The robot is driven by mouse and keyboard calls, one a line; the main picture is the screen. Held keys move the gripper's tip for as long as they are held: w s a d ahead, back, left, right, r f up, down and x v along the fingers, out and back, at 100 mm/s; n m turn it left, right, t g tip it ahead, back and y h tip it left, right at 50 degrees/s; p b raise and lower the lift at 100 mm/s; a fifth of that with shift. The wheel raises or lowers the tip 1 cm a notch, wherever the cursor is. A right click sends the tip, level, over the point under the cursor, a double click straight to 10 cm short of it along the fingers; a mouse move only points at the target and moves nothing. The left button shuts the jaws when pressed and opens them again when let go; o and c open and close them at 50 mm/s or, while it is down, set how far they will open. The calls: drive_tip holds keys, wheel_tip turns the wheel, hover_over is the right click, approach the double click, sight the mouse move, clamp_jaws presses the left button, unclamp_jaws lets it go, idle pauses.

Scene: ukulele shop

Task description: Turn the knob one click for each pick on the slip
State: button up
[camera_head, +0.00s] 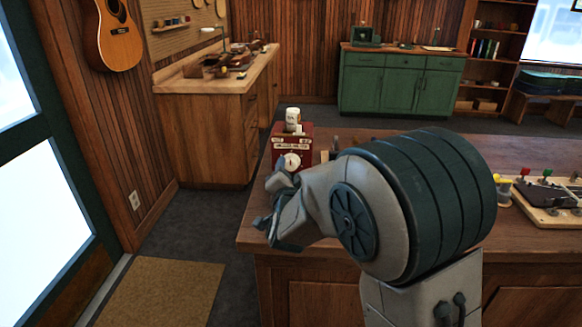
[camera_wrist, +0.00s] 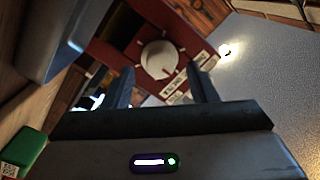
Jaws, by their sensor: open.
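A red box (camera_head: 305,142) stands at the left end of the wooden counter, with a round white knob (camera_head: 292,160) on its front. In the wrist view the knob (camera_wrist: 160,58) shows just beyond my fingertips, with a dark red mark on its face and white labels beside it. I cannot make out a slip with picks.
A white container (camera_head: 292,117) stands on the red box. My arm hides part of the counter (camera_head: 262,222). A wooden board with coloured parts (camera_head: 550,200) lies on the right. A workbench (camera_head: 205,125) and a green cabinet (camera_head: 400,82) stand behind.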

drive_tip(key=shift+w, duration=0.8)
drive_tip(key=shift+c, duration=0.3)
drive_tip(key=c, duration=0.9)
drive_tip(key=shift+f+m+b, duration=0.2)
drive_tip(key=shift+m+b, duration=0.1)
drive_tip(key=shift+b, duration=0.55)
